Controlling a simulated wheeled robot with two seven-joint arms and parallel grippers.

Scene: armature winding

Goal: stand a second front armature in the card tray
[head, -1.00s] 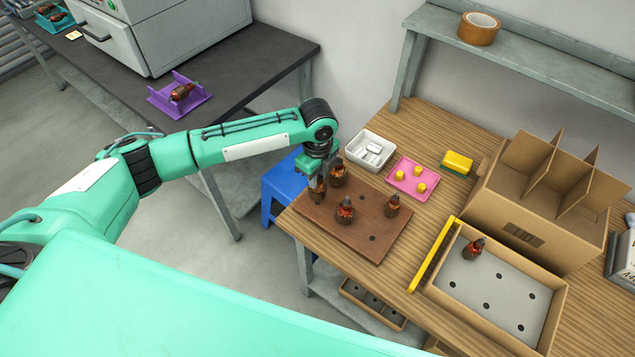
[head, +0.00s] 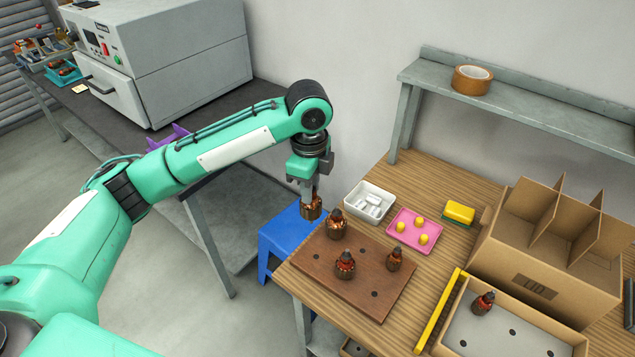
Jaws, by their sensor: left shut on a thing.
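My left gripper (head: 309,192) is shut on an armature (head: 311,208) and holds it upright above the left back part of the brown board (head: 348,285). Three other armatures stand on the board: one at the back (head: 336,226), one in the middle (head: 346,265) and a smaller one at the right (head: 394,260). The card tray (head: 460,334) is at the lower right, with one armature (head: 483,303) standing near its back left corner. The tray's front part is cut off by the picture edge. My right gripper does not show.
A yellow bar (head: 439,310) lies along the tray's left side. A divided cardboard box (head: 527,270) stands behind the tray. A white tray (head: 370,202), a pink tray (head: 414,230) and a yellow sponge (head: 459,212) stand behind the board. A blue stool (head: 282,245) is beside the bench.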

